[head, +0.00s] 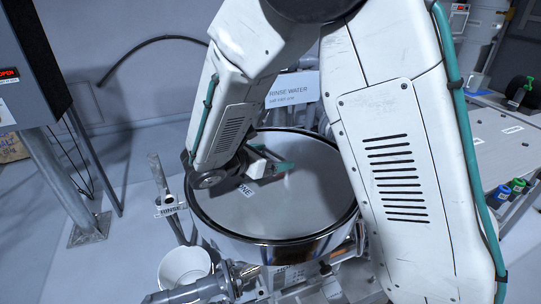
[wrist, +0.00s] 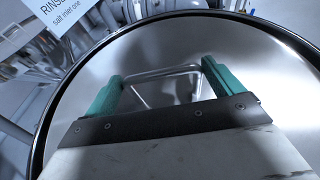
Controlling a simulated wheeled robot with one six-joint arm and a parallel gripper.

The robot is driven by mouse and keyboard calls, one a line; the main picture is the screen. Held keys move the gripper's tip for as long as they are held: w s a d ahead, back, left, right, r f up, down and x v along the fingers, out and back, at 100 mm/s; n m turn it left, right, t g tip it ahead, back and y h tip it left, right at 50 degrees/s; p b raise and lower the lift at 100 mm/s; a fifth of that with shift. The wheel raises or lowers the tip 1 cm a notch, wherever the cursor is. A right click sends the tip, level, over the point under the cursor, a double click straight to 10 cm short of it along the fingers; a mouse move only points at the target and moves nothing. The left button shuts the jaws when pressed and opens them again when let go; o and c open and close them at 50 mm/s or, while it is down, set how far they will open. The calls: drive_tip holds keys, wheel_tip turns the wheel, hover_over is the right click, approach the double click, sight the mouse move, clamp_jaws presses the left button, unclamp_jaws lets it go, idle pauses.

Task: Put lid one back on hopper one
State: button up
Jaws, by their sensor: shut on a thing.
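Lid one (head: 315,200) is a wide round grey metal disc with a label reading ONE, and it also fills most of the wrist view (wrist: 265,90). It lies over the top of hopper one (head: 290,252), a shiny metal drum; I cannot tell whether it is fully seated. My gripper (head: 272,162) is at the lid's upper middle. In the wrist view its teal fingers (wrist: 163,85) are shut on the lid's bent metal bar handle (wrist: 160,73). My arm hides part of the lid's right edge.
A RINSE WATER sign (head: 293,90) stands behind the hopper. A white bucket (head: 185,266) and a post labelled RINSE (head: 165,200) are at its left. A metal pipe fitting (head: 205,289) is in front. A grey bench (head: 490,140) with small bottles is at right.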

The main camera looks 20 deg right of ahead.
drive_tip(key=shift+f, duration=0.35)
drive_tip(key=o, duration=1.7)
drive_tip(key=shift+o, duration=0.2)
drive_tip(key=shift+a, duration=0.1)
drive_tip(key=v, duration=0.7)
drive_tip(key=shift+s+a+r, duration=0.1)
drive_tip(key=shift+s+a, duration=0.05)
drive_tip(key=shift+a, duration=0.15)
